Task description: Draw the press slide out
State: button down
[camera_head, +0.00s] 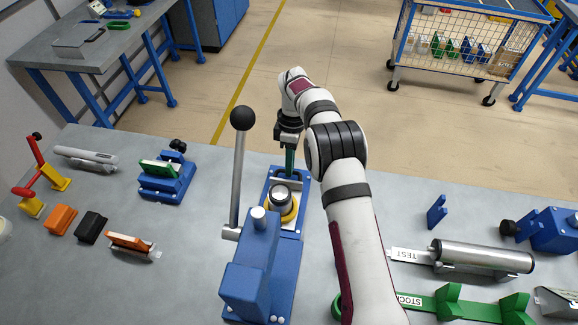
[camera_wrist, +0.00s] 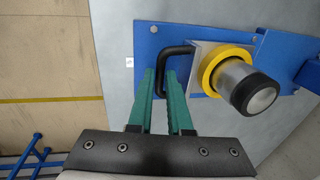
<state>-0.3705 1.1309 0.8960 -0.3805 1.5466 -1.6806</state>
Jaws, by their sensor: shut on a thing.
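The blue press (camera_head: 252,262) stands on the bench in the head view, with a long lever (camera_head: 238,180) topped by a black ball. Its slide is a light metal plate (camera_wrist: 200,82) on the blue base (camera_wrist: 150,42), bearing a yellow ring (camera_wrist: 212,60) and a metal cylinder with a dark collar (camera_wrist: 248,86). A black U-shaped handle (camera_wrist: 178,49) joins the slide's end. My gripper (camera_head: 289,160) reaches down at the far end of the press. In the wrist view, its green fingers (camera_wrist: 160,84) are shut on the handle's bar.
A blue fixture with a green part (camera_head: 165,180) and small orange and black blocks (camera_head: 91,228) lie left. A metal cylinder on a cradle (camera_head: 482,256) and a green STOCK rack (camera_head: 450,305) are right. Open floor (camera_head: 300,60) lies beyond the bench's far edge.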

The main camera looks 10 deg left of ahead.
jog(key=c, duration=0.8)
grip_release()
jog(key=shift+c, duration=0.2)
notch_tip(320, 180, up, 12)
jog(key=w, duration=0.2)
jog(key=shift+w+f, duration=0.15)
